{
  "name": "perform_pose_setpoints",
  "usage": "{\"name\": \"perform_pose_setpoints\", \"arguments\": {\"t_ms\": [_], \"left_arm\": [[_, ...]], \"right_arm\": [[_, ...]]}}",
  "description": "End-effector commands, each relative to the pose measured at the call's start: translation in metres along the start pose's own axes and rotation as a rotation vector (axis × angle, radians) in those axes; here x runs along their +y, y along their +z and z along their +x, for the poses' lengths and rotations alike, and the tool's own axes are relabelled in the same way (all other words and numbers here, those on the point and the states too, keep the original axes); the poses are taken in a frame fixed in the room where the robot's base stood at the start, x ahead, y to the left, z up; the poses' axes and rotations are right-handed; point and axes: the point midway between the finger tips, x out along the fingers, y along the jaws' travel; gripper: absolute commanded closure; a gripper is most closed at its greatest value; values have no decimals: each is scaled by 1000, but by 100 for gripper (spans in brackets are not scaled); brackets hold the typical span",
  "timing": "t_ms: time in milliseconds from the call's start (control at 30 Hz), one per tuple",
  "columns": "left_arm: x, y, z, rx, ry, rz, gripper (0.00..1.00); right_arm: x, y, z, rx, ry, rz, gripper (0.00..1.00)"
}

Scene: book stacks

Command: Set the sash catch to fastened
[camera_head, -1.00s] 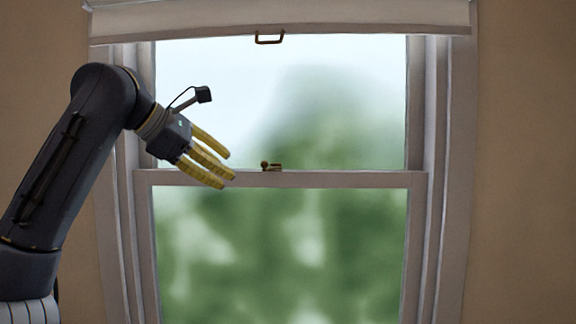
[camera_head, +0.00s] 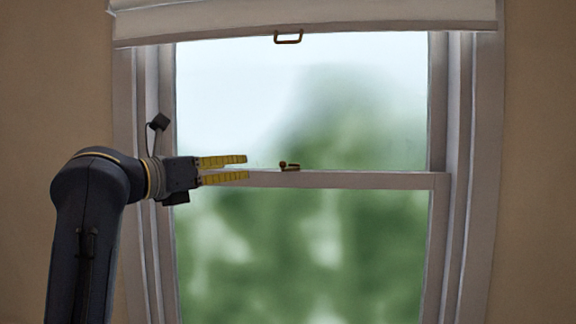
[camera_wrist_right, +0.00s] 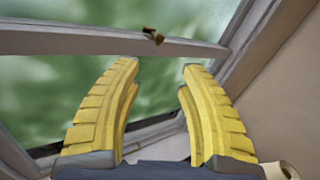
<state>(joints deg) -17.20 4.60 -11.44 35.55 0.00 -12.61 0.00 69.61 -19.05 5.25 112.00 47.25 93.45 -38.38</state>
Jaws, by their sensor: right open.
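The sash catch (camera_head: 291,168) is a small brass-brown piece with a round knob, on top of the window's meeting rail (camera_head: 370,180) near its middle. It also shows in the right wrist view (camera_wrist_right: 153,36), beyond the fingertips. It is too small to tell whether it is fastened. My right gripper (camera_head: 247,167) is left of the catch in the head view, level with it, its yellow fingers pointing right. The fingers are apart and empty, as the right wrist view (camera_wrist_right: 159,66) shows, and a gap separates them from the catch. My left gripper is not in view.
A pale blind (camera_head: 340,18) with a brass pull handle (camera_head: 288,38) hangs across the window top. White window frame sides (camera_head: 470,170) stand left and right, with beige wall (camera_head: 540,170) beyond. The space right of the catch, before the glass, is clear.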

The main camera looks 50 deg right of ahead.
Motion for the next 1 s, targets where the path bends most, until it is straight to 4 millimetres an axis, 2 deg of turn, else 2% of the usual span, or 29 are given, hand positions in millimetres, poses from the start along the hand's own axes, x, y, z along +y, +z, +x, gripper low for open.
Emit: {"name": "perform_pose_setpoints", "arguments": {"t_ms": [167, 800, 1000], "left_arm": [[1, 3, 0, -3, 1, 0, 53], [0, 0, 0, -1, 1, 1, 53], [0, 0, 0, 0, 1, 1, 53]], "right_arm": [[-1, 0, 19, 2, -4, -1, 59], [-1, -1, 132, 3, -4, -1, 59], [-1, -1, 156, 2, -4, -1, 59]]}}
